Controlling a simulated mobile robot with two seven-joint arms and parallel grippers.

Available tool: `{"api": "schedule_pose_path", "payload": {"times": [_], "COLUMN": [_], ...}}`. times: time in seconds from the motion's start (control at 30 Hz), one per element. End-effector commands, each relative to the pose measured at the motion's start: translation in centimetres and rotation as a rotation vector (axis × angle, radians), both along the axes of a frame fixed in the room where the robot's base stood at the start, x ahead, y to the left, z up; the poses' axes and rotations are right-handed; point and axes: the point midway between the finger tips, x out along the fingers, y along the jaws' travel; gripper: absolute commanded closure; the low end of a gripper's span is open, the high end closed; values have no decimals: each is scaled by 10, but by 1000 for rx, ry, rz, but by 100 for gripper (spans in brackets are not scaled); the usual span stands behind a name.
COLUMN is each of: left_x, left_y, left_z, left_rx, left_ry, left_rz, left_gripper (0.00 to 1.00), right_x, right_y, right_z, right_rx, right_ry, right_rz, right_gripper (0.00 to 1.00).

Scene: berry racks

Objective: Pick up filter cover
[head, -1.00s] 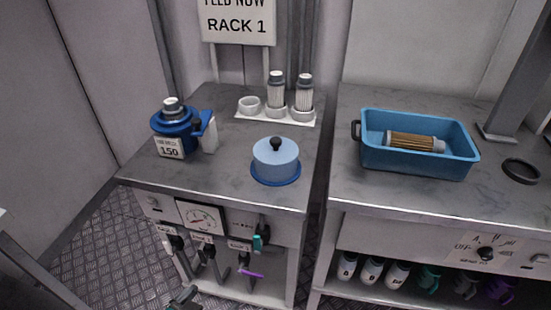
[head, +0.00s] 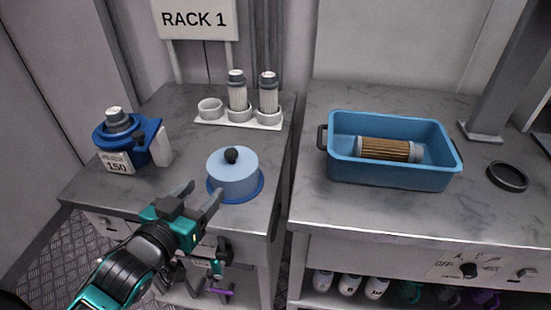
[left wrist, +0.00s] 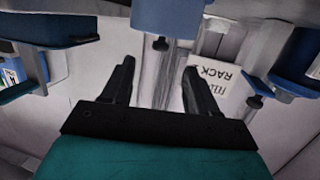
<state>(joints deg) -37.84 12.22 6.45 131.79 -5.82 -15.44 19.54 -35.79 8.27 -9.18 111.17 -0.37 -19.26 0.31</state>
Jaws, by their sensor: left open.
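The filter cover (head: 233,178) looks to be the light blue round lid with a black knob on top. It sits upright on a darker blue round base on the left counter. My left gripper (head: 201,191) is open and empty, just in front and left of the cover, with its fingers pointing toward it. In the left wrist view, the open fingers (left wrist: 158,70) have nothing between them. That view is upside down, and a blue round thing (left wrist: 165,17) with a dark knob shows at its top edge, probably the cover. My right gripper is out of view.
A blue canister (head: 120,135) labelled 150 stands left of the cover. Behind are two filters in a white holder (head: 238,121) with one empty cup. On the right counter are a blue tray (head: 390,174) holding a filter and a dark ring (head: 507,177). A gap separates the counters.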

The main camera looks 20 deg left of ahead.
Motion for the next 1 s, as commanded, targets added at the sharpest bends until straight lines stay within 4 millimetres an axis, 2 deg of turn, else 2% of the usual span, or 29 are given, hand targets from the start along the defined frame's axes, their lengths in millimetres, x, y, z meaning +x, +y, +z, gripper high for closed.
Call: {"api": "schedule_pose_path", "payload": {"times": [0.17, 0.6, 0.87, 1.0], "left_x": [4, 66, 81, 99], "left_y": [5, 8, 10, 14], "left_z": [13, 3, 1, -3], "left_rx": [-1, -2, -1, -1], "left_ry": [-33, -32, -32, -32], "left_rz": [8, 9, 8, 8], "left_gripper": [41, 41, 41, 41], "right_x": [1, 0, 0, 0], "right_y": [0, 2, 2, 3], "right_z": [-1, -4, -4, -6], "right_rx": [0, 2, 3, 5], "right_ry": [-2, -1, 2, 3], "right_rz": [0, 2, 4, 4], "right_gripper": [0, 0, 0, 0]}}
